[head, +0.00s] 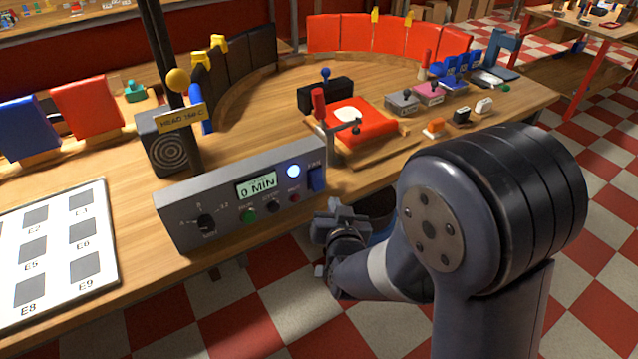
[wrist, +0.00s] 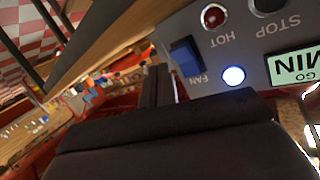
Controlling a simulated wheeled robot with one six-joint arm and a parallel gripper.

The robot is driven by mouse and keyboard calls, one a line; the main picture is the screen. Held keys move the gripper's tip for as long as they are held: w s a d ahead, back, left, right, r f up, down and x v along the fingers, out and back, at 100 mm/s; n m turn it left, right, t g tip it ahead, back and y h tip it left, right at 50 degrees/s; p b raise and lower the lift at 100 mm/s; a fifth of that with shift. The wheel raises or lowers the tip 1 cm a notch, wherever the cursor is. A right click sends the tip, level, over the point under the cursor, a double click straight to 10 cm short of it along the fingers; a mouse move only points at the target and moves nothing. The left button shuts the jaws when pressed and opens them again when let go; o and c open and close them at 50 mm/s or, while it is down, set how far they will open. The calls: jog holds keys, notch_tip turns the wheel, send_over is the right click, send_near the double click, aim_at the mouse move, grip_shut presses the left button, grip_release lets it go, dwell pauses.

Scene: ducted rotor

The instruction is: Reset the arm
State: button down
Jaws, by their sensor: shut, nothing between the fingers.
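My arm (head: 470,210) fills the right front of the head view, its big dark joint in front of the bench. My gripper (head: 342,217) is low at the bench's front edge, just right of the grey control box (head: 240,195). In the wrist view my gripper (wrist: 158,80) is shut and empty, its dark fingers together. The control box shows there upside down (wrist: 240,50), close beside the fingers. Its display reads 0 MIN, a round light (head: 293,171) glows, and a blue FAN switch (head: 316,178) is at its right end.
A dark post (head: 165,60) rises behind the control box. Checkered floor lies in front.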

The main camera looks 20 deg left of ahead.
jog(key=shift+s+d+f, duration=0.3)
jog(key=shift+s+d, duration=0.15)
jog(key=shift+d, duration=0.1)
jog(key=w+a+r+p, duration=0.1)
jog(key=p, duration=0.3)
jog(key=shift+w+a+r, duration=0.25)
jog(key=shift+a, duration=0.15)
jog(key=shift+p, duration=0.55)
jog(key=s+d+f+b, duration=0.3)
jog(key=d+b, duration=0.1)
jog(key=b, duration=0.1)
jog(key=shift+s+d, duration=0.15)
jog(key=shift+s, duration=0.2)
